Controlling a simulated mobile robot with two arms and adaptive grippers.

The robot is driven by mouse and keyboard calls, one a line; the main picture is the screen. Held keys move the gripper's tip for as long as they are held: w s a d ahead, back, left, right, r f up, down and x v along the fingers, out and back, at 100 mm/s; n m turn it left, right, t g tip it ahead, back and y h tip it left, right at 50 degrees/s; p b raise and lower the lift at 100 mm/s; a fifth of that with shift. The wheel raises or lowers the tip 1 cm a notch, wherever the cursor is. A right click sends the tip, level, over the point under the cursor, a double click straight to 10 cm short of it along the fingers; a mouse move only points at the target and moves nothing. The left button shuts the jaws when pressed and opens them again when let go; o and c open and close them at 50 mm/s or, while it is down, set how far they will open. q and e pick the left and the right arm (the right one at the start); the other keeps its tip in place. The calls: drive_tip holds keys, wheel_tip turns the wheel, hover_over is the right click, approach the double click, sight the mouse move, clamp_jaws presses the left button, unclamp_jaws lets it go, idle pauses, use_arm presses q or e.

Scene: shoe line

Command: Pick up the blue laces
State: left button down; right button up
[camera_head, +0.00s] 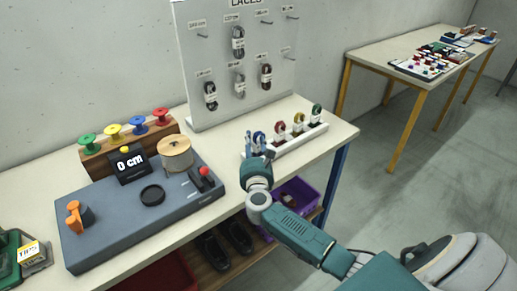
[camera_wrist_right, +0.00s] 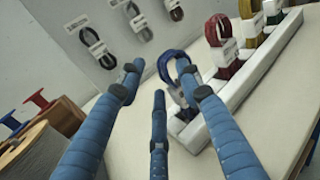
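The blue laces (camera_wrist_right: 179,62) are a looped bundle with a white band, upright at the near left end of a white rack (camera_wrist_right: 262,68). In the head view the blue laces (camera_head: 259,138) are small and partly behind my right gripper (camera_head: 259,149). My right gripper also shows in the wrist view (camera_wrist_right: 159,76), its three blue fingers spread and nothing held. The right finger overlaps the laces' lower part in the picture; I cannot tell whether it touches. My left gripper is not in view.
Red, yellow and green laces (camera_wrist_right: 218,40) stand farther along the rack. A pegboard (camera_head: 215,60) with hanging laces rises behind. A grey measuring station (camera_head: 110,222) with a wooden spool (camera_head: 175,152) is to the left. A purple bin (camera_head: 308,196) sits below the table edge.

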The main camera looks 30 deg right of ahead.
clamp_jaws()
drive_tip(key=shift+r, duration=0.15)
